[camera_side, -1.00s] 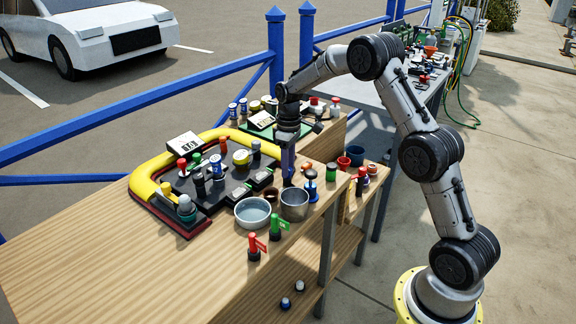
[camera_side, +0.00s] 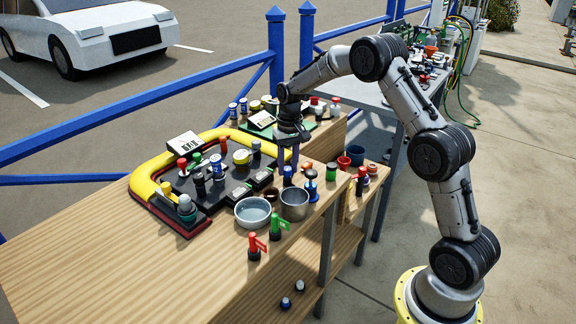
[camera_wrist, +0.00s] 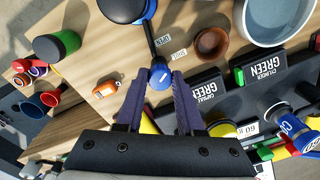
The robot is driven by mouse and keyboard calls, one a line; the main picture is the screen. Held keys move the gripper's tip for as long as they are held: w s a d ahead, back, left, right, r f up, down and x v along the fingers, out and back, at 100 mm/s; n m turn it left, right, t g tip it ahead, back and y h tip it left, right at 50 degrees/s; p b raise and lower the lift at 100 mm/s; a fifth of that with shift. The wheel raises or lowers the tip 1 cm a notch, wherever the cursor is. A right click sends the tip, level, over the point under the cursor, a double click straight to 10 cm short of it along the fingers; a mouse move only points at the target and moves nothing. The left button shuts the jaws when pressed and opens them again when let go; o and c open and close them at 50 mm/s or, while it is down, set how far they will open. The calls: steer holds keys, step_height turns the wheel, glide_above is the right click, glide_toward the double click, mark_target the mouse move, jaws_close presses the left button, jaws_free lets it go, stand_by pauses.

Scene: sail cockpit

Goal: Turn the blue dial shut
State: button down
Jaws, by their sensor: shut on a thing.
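The blue dial (camera_wrist: 160,77) shows in the wrist view between my fingertips, with a small printed OPEN label (camera_wrist: 163,41) and SHUT label (camera_wrist: 179,54) just beyond it. The SHUT label is to the right of the OPEN label. My gripper (camera_wrist: 159,75) has its two purple fingers on either side of the dial, shut on it.
A metal cup (camera_side: 294,206) and a pale blue bowl (camera_side: 253,222) stand close in front. A black tray with GREEN labels (camera_wrist: 262,74) lies beside the dial. The bench's left front is clear.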

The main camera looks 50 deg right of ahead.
mark_target(289, 169)
steer(key=m, duration=0.6)
steer(key=shift+r+m, duration=0.1)
steer(key=shift+m, duration=0.2)
stand_by(0.4)
steer(key=c, duration=0.5)
jaws_free()
steer(key=r, duration=1.3)
steer(key=shift+s+r, duration=0.2)
steer(key=shift+r, duration=0.2)
